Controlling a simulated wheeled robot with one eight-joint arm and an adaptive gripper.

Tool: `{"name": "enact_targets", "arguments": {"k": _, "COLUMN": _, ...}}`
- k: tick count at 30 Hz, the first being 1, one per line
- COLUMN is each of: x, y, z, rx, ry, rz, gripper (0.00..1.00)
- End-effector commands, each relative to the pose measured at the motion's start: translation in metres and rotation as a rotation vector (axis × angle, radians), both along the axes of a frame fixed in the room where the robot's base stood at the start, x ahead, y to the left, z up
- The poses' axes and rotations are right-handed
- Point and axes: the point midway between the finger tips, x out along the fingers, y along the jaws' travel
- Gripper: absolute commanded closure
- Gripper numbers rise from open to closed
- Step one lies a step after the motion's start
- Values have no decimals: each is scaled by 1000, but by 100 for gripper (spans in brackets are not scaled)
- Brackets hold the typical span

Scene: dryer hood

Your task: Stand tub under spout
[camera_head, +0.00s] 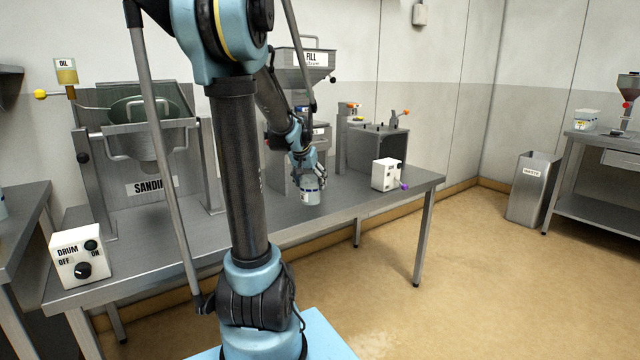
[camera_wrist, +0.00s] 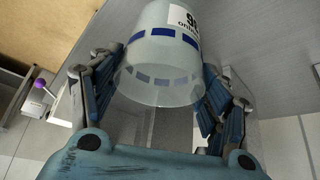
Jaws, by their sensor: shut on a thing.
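A translucent whitish tub (camera_head: 312,192) with blue marks and a white label is held at the end of my arm, near the front edge of the steel table. In the wrist view the tub (camera_wrist: 165,50) sits between the two blue-padded fingers of my gripper (camera_wrist: 155,95), which is shut on it. My gripper (camera_head: 312,178) also shows in the head view. The filling machine with a hopper marked FILL (camera_head: 305,62) stands behind, at the back of the table. My arm hides part of this machine, and I cannot make out its spout.
The table (camera_head: 225,225) has bare top around the tub. A white control box (camera_head: 386,174) and a grey metal box (camera_head: 378,150) stand right. The SANDING drum unit (camera_head: 150,187) and DRUM switch box (camera_head: 80,257) are left. A bin (camera_head: 532,188) stands on the floor.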

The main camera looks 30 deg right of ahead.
Motion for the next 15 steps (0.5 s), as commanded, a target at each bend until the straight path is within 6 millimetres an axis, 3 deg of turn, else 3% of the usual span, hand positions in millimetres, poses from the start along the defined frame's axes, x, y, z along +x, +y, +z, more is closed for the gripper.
{"name": "enact_targets", "arguments": {"k": 15, "x": 58, "y": -72, "z": 0, "rx": 1, "ry": -1, "rz": 0, "gripper": 52}}
